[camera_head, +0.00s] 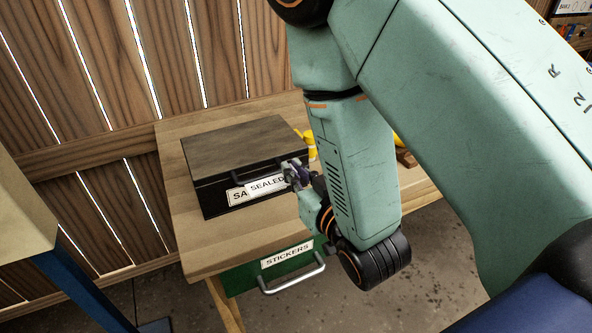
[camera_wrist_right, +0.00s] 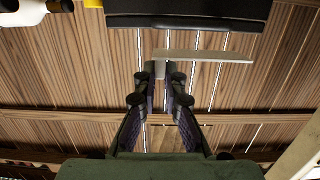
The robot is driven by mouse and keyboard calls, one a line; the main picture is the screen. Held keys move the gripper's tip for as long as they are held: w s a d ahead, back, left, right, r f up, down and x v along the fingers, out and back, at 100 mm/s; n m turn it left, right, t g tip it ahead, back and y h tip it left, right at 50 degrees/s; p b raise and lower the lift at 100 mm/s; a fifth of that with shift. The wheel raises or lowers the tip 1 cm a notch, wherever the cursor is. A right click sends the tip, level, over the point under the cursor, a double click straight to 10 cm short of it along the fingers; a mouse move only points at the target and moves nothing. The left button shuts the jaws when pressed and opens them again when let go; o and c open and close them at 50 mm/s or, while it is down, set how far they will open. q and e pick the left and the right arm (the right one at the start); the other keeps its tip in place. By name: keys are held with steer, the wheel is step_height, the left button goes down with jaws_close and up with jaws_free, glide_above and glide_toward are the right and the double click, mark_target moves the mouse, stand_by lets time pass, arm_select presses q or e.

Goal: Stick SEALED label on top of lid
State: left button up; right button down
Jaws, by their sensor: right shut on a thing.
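A dark box with a brown lid (camera_head: 235,145) sits shut on the wooden table in the head view. The box also shows as a dark body (camera_wrist_right: 185,18) at the top of the right wrist view. My right gripper (camera_head: 294,174) is shut on the white SEALED label (camera_head: 266,185) by its right end. The label is in front of the box's front face, partly covering a label there starting "SA" (camera_head: 237,197). In the right wrist view the label (camera_wrist_right: 212,56) is a thin pale strip, seen nearly edge-on, at my closed fingertips (camera_wrist_right: 161,68). My left gripper is out of view.
A green drawer (camera_head: 275,262) marked STICKERS, with a metal handle (camera_head: 293,278), is under the table's front edge. Yellow items (camera_head: 309,142) stand right of the box, partly hidden by my arm. A slatted wooden wall (camera_head: 110,65) rises behind the table (camera_head: 185,235).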

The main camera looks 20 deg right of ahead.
stand_by(0.3)
steer(key=shift+r, duration=0.15)
steer(key=r+p, duration=0.2)
steer(key=shift+w+p, duration=0.4)
steer(key=w+r+p, duration=0.4)
steer(key=w+p, duration=0.2)
steer(key=w, duration=1)
steer(key=shift+w+a+r, duration=0.15)
steer(key=shift+w+a, duration=0.2)
steer(key=shift+a, duration=0.1)
